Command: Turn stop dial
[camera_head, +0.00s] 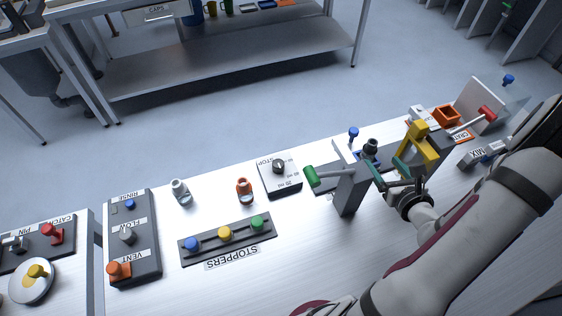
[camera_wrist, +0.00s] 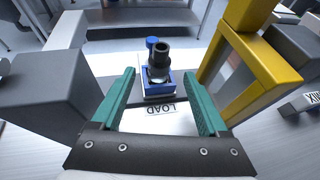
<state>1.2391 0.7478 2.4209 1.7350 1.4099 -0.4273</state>
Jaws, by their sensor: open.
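The stop dial (camera_head: 279,167) is a dark round knob on top of a white box labelled STOP (camera_head: 284,184), near the middle of the bench in the head view. The dial does not show in the wrist view. My gripper (camera_head: 384,168) is to the right of the dial, well apart from it, beyond the grey post with the green handle. Its teal fingers are spread and empty in the wrist view (camera_wrist: 160,75). A black-topped piece in a blue holder (camera_wrist: 158,83), by a LOAD label, stands ahead between the fingers.
A green-handled lever (camera_head: 313,177) on a grey post stands between dial and gripper. A yellow frame (camera_head: 420,142) rises close on the gripper's right. Bare bench lies in front.

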